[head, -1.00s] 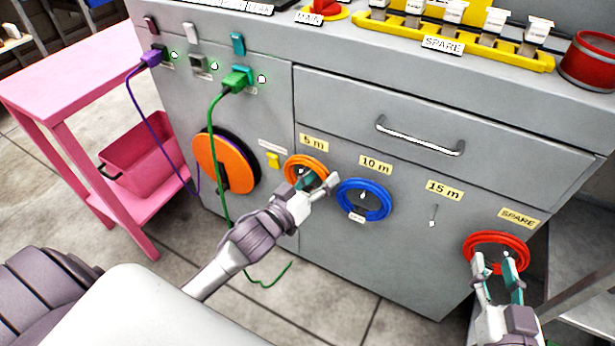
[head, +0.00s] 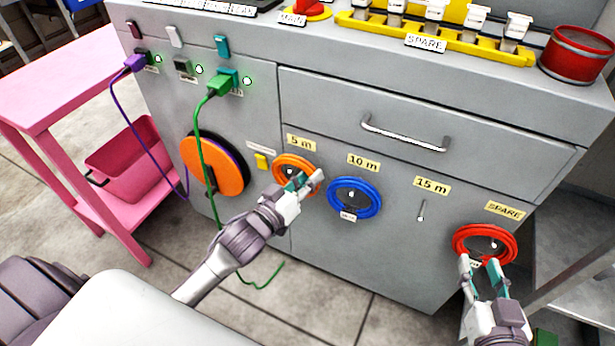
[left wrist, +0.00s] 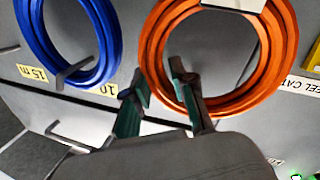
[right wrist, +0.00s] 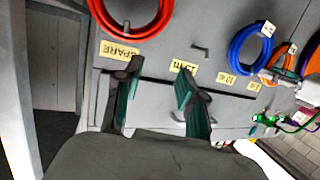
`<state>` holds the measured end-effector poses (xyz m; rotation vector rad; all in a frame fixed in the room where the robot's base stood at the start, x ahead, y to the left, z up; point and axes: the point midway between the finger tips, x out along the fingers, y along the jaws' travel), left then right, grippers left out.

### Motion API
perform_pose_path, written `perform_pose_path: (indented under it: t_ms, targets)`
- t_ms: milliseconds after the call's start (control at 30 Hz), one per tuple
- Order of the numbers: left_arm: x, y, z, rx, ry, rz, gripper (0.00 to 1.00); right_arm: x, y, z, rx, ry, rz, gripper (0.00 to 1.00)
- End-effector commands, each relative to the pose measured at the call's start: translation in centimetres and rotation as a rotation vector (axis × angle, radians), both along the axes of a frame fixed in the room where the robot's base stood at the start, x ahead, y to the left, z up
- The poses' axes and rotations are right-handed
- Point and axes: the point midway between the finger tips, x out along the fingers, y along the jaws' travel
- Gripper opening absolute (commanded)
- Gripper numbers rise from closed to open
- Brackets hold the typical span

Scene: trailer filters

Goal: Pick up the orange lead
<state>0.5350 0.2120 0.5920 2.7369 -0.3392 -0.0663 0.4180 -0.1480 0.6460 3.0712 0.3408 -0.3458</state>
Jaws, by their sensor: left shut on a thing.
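The orange lead (head: 281,164) is a coil hanging on the grey cabinet under the "5 m" label. It also shows large in the left wrist view (left wrist: 245,103), hanging on its hook. My left gripper (head: 309,176) is at the coil's right side in the head view. In the left wrist view, its fingers (left wrist: 157,80) stand on either side of the coil's rim, shut on it. My right gripper (head: 480,261) is at the lower edge of the red coil (head: 457,244). In the right wrist view, its fingers (right wrist: 158,75) are apart with nothing between them.
A blue coil (head: 375,204) hangs under "10 m", close beside the orange one. The "15 m" hook (head: 421,211) is bare. A green cable (head: 205,150) runs down left of my left gripper, past an orange reel (head: 213,155). A drawer handle (head: 405,134) projects above.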

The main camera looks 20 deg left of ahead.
Motion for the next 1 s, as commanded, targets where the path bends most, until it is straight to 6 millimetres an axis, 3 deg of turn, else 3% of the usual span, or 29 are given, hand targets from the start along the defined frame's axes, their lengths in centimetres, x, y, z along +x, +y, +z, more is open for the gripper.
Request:
perform_pose_path:
  t_ms: [367,767,1000]
  targets:
    - [-0.2,0.0,3.2,0.0,-0.005,0.0,0.0,-3.2,-1.7,-4.9,-0.08,0.331,-0.023,0.4]
    - [-0.2,0.0,7.2,0.002,-0.004,-0.001,0.0,-10.0,-4.2,-9.4,-0.172,0.756,-0.054,0.4]
    - [-5.8,0.2,6.7,-0.001,0.004,0.001,0.0,-14.1,-5.4,-10.6,-0.214,0.958,-0.068,0.4]
